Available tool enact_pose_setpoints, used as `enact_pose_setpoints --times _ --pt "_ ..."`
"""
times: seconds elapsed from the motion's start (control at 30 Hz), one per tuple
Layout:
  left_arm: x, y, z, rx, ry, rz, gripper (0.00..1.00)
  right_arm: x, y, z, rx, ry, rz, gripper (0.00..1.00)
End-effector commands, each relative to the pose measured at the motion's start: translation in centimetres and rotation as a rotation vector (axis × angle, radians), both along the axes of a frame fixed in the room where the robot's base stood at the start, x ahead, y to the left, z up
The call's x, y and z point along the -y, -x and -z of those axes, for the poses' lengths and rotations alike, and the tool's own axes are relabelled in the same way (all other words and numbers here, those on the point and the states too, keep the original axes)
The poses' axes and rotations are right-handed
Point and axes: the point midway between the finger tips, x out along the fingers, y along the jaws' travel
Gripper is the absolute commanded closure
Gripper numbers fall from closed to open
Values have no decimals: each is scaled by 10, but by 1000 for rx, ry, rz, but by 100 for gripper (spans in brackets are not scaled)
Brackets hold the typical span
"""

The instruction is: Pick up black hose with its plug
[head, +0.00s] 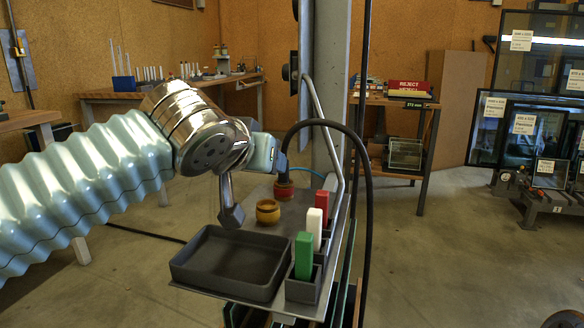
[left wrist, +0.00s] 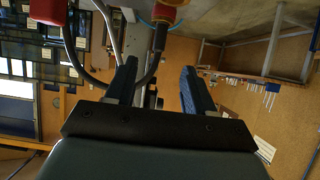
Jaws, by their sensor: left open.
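The black hose (head: 366,190) rises from its plug end in a red-orange round socket (head: 284,191) on the grey metal shelf, arches over to the right and hangs down past the shelf's edge. My left gripper (head: 281,161) comes in from the left, beside the hose just above the plug. In the left wrist view its two blue fingers (left wrist: 160,84) are apart. There the hose (left wrist: 159,38) shows beyond and between the fingertips, with the red-orange socket (left wrist: 172,4) at the top edge. I see no clear contact. My right gripper is in neither view.
The shelf (head: 235,283) also bears a dark open tray (head: 184,272), a yellow-brown ring-shaped cup (head: 268,211), and green (head: 304,255), white (head: 314,229) and red (head: 322,205) blocks in dark holders. A bent metal rail (head: 338,150) stands behind the hose. Open floor lies to the right.

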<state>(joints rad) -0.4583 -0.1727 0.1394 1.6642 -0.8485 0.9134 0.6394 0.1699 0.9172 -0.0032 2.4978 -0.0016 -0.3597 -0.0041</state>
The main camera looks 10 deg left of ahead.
Motion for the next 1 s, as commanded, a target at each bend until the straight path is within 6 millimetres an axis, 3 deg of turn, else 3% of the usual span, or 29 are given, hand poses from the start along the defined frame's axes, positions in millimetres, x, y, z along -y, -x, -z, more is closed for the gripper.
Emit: enact_pose_setpoints --times 0.17,0.4,1.0 --pt "1 -17 10 -4 -1 0 46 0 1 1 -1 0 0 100" --pt "3 -61 33 -3 -2 1 46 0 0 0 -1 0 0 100" --pt "3 -123 63 -2 0 1 46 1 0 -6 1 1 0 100"
